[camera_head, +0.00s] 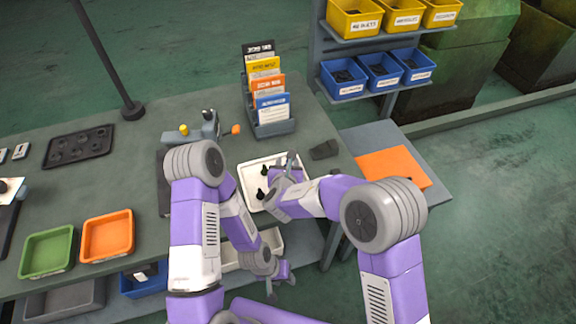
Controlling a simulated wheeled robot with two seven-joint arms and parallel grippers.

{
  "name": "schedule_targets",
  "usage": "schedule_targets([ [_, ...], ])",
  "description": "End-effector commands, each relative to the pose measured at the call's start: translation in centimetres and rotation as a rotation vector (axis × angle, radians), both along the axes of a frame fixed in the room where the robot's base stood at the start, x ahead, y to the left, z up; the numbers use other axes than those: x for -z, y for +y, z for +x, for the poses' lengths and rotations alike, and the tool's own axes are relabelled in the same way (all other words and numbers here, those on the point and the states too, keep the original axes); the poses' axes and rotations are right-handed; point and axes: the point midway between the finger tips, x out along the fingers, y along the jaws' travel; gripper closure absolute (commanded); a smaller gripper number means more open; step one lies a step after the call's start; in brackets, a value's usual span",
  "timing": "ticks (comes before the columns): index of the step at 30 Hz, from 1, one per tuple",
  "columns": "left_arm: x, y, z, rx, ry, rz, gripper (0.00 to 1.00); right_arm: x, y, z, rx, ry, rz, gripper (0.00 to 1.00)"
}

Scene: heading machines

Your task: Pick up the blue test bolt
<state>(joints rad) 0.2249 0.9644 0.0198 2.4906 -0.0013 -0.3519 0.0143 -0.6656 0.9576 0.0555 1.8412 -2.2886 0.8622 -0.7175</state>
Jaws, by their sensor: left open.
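I cannot make out a blue bolt in this view. A white tray (254,186) on the bench holds a few small dark bolt-like pieces (264,170); its right part is hidden by my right arm. My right gripper (289,166) is over the tray, small and partly covered by its own wrist; its jaws cannot be judged. My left gripper (284,278) is low, at the bench's front side, below and apart from the tray. It is open, with nothing seen between its fingers.
A grey-blue fixture (208,126) and a rack of coloured cards (270,128) stand behind the tray. Green (47,251) and orange (107,236) trays lie left. An orange sheet (392,168) lies right, below shelves of yellow and blue bins (343,80). A pole (105,55) rises back left.

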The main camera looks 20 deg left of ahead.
Motion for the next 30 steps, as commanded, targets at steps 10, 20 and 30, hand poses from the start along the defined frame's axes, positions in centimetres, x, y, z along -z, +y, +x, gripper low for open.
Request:
schedule_targets([
  [10, 0.0, 0.0, 0.0, 0.000, 0.000, 0.000, 0.57, 0.0, 0.0, 0.0, 0.000, 0.000, 0.000, 1.00],
  [20, -0.1, 0.0, 0.0, 0.000, 0.000, 0.000, 0.57, -0.3, 0.0, 0.0, 0.000, -0.001, 0.001, 1.00],
  [30, -1.5, 0.0, 0.0, 0.000, 0.000, 0.000, 0.57, -6.4, 0.0, 0.0, 0.001, -0.003, 0.003, 1.00],
])
